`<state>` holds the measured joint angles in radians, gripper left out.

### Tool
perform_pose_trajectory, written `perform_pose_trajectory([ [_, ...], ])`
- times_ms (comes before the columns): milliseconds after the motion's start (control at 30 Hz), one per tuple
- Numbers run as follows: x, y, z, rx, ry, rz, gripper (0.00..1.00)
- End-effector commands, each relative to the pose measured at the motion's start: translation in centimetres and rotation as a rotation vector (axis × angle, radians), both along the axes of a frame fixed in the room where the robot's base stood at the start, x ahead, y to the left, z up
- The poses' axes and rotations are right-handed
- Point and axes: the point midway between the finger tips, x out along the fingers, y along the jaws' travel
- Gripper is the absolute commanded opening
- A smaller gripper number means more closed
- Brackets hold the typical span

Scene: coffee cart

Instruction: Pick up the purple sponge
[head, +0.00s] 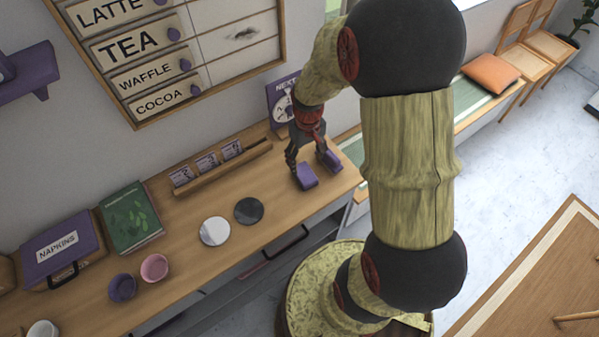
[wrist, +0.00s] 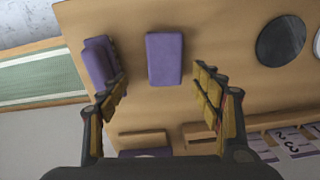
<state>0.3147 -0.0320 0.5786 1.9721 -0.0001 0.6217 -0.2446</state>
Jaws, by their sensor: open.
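A flat purple block (head: 307,178), which looks like the purple sponge, lies on the wooden counter near its right end. It shows in the wrist view (wrist: 165,60) at top centre, lined up with the gap between my fingers. My gripper (head: 308,158) is open and empty above the counter, fingers pointing down. In the wrist view my gripper (wrist: 160,82) has one finger on each side of the gap. A second purple block (wrist: 99,64) sits to the left, close to the left finger; the head view shows it (head: 330,160) near the counter's right end.
A dark disc (head: 248,211) and a white disc (head: 215,231) lie left on the counter (head: 190,260). A wooden rack (head: 220,167) with small cards and a purple "NEXT" sign (head: 283,100) stand behind. Pink and purple cups (head: 155,268) stand further left.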

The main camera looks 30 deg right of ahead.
Motion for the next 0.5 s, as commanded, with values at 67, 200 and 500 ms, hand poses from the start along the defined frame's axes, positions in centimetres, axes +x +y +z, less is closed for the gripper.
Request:
perform_pose_trajectory([
  [67, -0.1, 0.1, -1.1, 0.001, 0.004, 0.0, 0.65],
  [200, -0.1, 0.2, -2.1, 0.0, 0.002, 0.0, 0.65],
  [500, -0.9, 1.0, -5.8, 0.001, 0.004, 0.001, 0.65],
])
